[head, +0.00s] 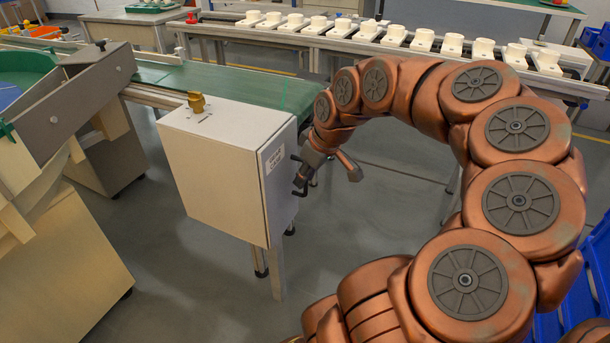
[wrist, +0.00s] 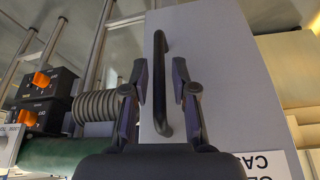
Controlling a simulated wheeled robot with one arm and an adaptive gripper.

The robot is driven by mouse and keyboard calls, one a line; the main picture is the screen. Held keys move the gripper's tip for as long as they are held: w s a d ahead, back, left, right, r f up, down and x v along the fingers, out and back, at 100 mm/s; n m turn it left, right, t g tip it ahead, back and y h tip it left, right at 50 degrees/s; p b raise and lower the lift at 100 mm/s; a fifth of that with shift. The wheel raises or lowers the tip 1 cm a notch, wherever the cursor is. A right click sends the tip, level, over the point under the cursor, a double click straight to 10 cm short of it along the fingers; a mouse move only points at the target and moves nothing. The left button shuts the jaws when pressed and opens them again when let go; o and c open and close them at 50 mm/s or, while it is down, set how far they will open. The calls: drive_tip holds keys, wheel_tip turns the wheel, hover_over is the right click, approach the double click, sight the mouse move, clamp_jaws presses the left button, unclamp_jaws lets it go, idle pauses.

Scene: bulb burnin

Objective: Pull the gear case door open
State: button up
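The gear case (head: 212,175) is a pale grey box on legs in the middle of the head view. Its door (head: 279,190) is the narrow right-hand face with a white label, and it looks closed. A black bar handle (wrist: 161,85) stands on the door in the wrist view. My gripper (wrist: 160,78) is open, with one dark finger on each side of the handle. Small gaps seem to show between fingers and bar. In the head view my gripper (head: 304,174) is at the door's handle side, partly covering the handle.
A brass-coloured knob (head: 196,102) stands on top of the case. A green conveyor (head: 240,85) runs behind it. A rail with several white fixtures (head: 395,36) crosses the back. Blue bins (head: 570,310) stand at the right. Grey floor (head: 385,195) is open right of the door.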

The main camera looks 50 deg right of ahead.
clamp_jaws()
drive_tip(key=shift+a, duration=0.15)
drive_tip(key=shift+s+f, duration=0.1)
